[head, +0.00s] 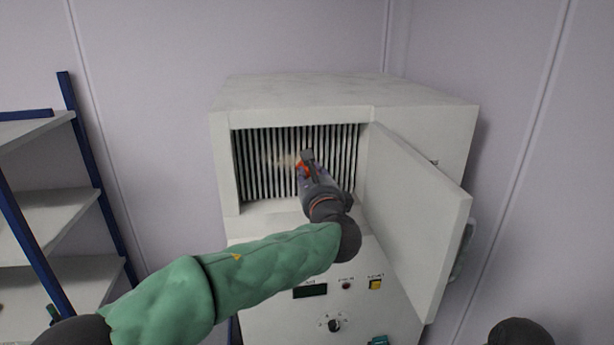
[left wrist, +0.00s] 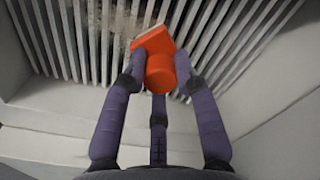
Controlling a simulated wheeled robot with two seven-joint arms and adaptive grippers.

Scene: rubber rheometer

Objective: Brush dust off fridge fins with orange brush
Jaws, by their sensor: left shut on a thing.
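The orange brush (left wrist: 160,62) is held between the fingers of my left gripper (left wrist: 158,88). In the left wrist view its head is up against the fins (left wrist: 60,35), though exact contact is hard to tell. In the head view only a small orange part of the brush (head: 303,168) shows past my left gripper (head: 307,172), inside the open compartment. The fins (head: 260,185) are upright metal slats across its back. A brownish dust patch (head: 280,160) lies on them just left of the brush; dust also shows in the left wrist view (left wrist: 112,22).
The white fridge cabinet (head: 430,105) has its door (head: 420,215) swung open to the right. A control panel with knob (head: 334,325) and yellow button (head: 375,285) is below. A blue-framed shelf (head: 60,205) stands at the left. The compartment walls are close around my gripper.

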